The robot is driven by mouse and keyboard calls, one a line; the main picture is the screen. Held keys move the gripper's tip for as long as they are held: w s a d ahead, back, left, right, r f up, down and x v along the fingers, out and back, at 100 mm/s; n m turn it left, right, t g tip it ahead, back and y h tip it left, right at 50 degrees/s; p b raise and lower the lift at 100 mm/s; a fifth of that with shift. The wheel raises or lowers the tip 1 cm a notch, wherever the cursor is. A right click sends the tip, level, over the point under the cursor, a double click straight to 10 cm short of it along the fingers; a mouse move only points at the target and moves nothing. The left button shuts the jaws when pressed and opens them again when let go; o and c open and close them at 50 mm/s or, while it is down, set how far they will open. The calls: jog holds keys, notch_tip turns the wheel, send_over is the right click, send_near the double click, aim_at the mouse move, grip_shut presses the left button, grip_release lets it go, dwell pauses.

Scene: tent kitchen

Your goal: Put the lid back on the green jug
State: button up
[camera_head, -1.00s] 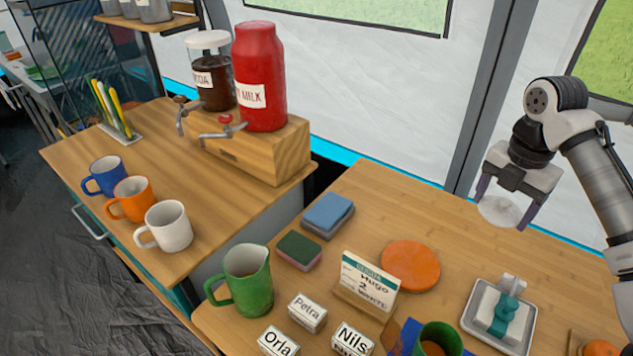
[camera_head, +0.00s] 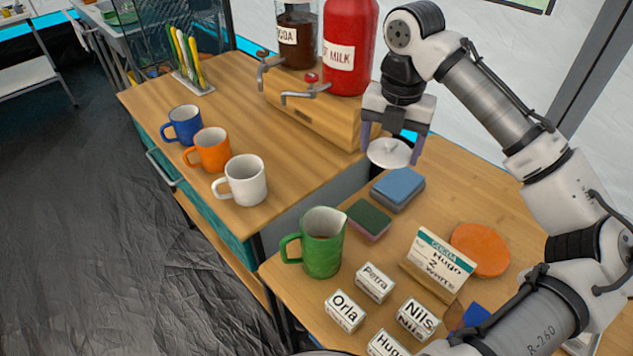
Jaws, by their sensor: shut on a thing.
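My gripper (camera_head: 392,146) is shut on a round white lid (camera_head: 389,155), with one finger on each side of it. It holds the lid in the air above the back of the right-hand table, behind the blue sponge. The green jug (camera_head: 322,243) stands upright on the near left part of that table, its handle to the left.
A blue sponge (camera_head: 397,186) and a green sponge (camera_head: 369,221) lie between jug and gripper. Name blocks, a cocoa order card (camera_head: 440,262) and an orange disc (camera_head: 480,249) are to the right. Mugs and the red milk dispenser (camera_head: 350,50) stand on the left counter.

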jog(key=s+a+n, duration=0.5)
jog(key=s+a, duration=0.5)
jog(key=a, duration=0.2)
notch_tip(320, 180, down, 7)
jog(key=b, duration=0.5)
jog(key=shift+d+b, duration=0.15)
jog(key=shift+b, duration=0.15)
jog(key=shift+r+p, duration=0.1)
jog(key=shift+p, duration=0.55)
dwell(0.4)
jog(key=shift+f+p, duration=0.2)
jog(key=shift+p, duration=0.2)
dwell(1.2)
jog(key=o, duration=1.1)
jog(key=shift+c, duration=0.2)
